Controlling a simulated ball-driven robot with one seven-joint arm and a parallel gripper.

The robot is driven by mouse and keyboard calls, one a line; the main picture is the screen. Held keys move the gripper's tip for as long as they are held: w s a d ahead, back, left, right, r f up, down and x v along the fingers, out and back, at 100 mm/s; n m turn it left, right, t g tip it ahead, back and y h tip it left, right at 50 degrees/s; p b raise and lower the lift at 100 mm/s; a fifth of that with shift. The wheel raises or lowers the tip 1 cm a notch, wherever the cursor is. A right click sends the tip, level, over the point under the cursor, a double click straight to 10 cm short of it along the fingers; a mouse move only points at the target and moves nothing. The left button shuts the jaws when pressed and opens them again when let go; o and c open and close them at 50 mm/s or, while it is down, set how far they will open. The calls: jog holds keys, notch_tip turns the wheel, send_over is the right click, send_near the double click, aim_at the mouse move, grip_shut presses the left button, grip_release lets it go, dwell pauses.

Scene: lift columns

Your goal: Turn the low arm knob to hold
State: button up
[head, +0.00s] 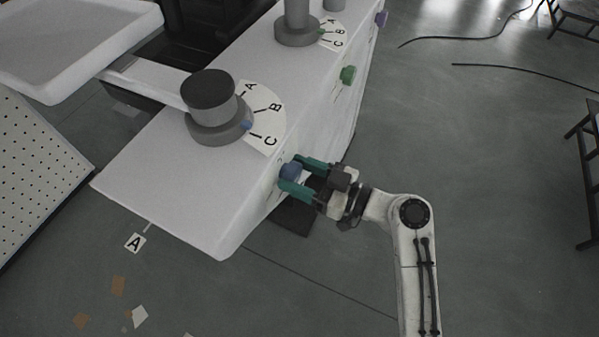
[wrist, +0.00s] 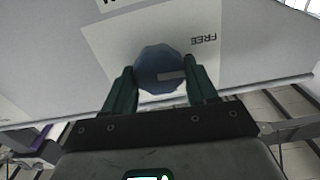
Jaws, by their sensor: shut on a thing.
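The blue knob (head: 291,171) is on the right side face of the long white cabinet, below the nearer column. My gripper (head: 292,175) is shut on it, with one green finger on each side. In the wrist view, the faceted blue knob (wrist: 158,62) sits between the fingertips (wrist: 163,78) on a pale label plate (wrist: 110,45). A grey bar mark on the knob points right in that view. The word FREE (wrist: 204,40) reads upside down at the upper right of the knob. Other lettering at the top edge is cut off.
The nearer grey column (head: 209,92) carries a white arm and tray (head: 75,45). Its A-B-C dial (head: 263,103) has a blue pointer (head: 247,124) between B and C. A green knob (head: 348,75) and a purple knob (head: 382,18) sit farther along.

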jog(key=m, duration=0.3)
jog(key=shift+w+m+p, duration=0.1)
jog(key=shift+m+p, duration=0.2)
jog(key=shift+p, duration=0.1)
jog(key=m+p, duration=0.1)
jog(key=m, duration=0.3)
jog(key=shift+w+d+m+p, duration=0.1)
jog(key=shift+m+p, duration=0.2)
jog(key=shift+p, duration=0.05)
jog(key=m+p, duration=0.3)
jog(key=m, duration=0.2)
jog(key=shift+w+f+m+p, duration=0.15)
jog(key=shift+m+p, duration=0.3)
jog(key=shift+m, duration=0.55)
jog(key=shift+s+f+m+p, duration=0.1)
jog(key=shift+m+p, duration=0.35)
jog(key=shift+m, duration=0.55)
jog(key=o, duration=1)
jog(key=shift+d, duration=0.15)
jog(key=v, duration=1)
jog(key=shift+d, duration=0.3)
